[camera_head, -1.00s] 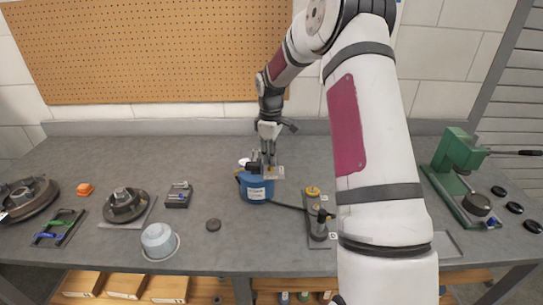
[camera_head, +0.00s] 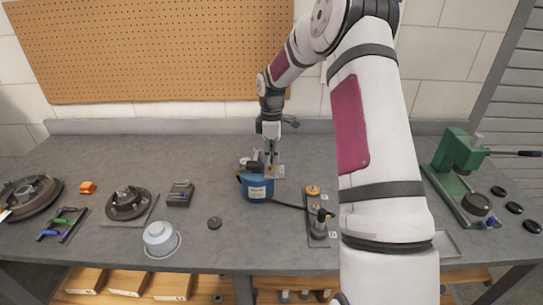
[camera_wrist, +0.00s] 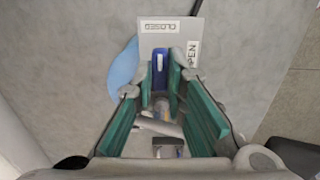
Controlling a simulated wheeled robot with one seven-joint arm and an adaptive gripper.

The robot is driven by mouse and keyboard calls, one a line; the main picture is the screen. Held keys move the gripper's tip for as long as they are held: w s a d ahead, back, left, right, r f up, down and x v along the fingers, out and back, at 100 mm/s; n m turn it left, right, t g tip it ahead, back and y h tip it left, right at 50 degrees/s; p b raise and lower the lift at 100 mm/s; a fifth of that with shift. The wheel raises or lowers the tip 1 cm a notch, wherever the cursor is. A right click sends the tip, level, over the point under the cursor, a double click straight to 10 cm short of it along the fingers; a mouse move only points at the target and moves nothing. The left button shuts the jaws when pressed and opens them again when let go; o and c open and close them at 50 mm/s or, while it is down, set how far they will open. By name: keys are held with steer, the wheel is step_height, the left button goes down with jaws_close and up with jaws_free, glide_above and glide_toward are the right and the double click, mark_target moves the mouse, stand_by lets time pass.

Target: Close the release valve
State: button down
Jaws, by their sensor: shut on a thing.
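The release valve's blue lever (camera_wrist: 160,68) lies between my fingertips in the wrist view. It points up the picture, in line with the CLOSED label (camera_wrist: 160,26); the OPEN label (camera_wrist: 193,54) is to its right. My gripper (camera_wrist: 160,80), with teal finger pads, is shut on this lever. In the head view my gripper (camera_head: 270,168) points down over the blue tank (camera_head: 258,190), beside the small label plate (camera_head: 277,172). The lever is too small to make out there. The tank's blue edge shows left in the wrist view (camera_wrist: 122,72).
A black hose (camera_head: 290,207) runs right from the tank to a plate with metal fittings (camera_head: 318,228). A green press (camera_head: 462,165) stands at the right. A white bowl (camera_head: 160,238) and a dark hub (camera_head: 128,203) are at the left. The bench behind the tank is clear.

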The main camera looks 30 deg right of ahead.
steer(key=c, duration=1.9)
jaws_free()
steer(key=shift+r, duration=0.1)
step_height(320, 180, up, 12)
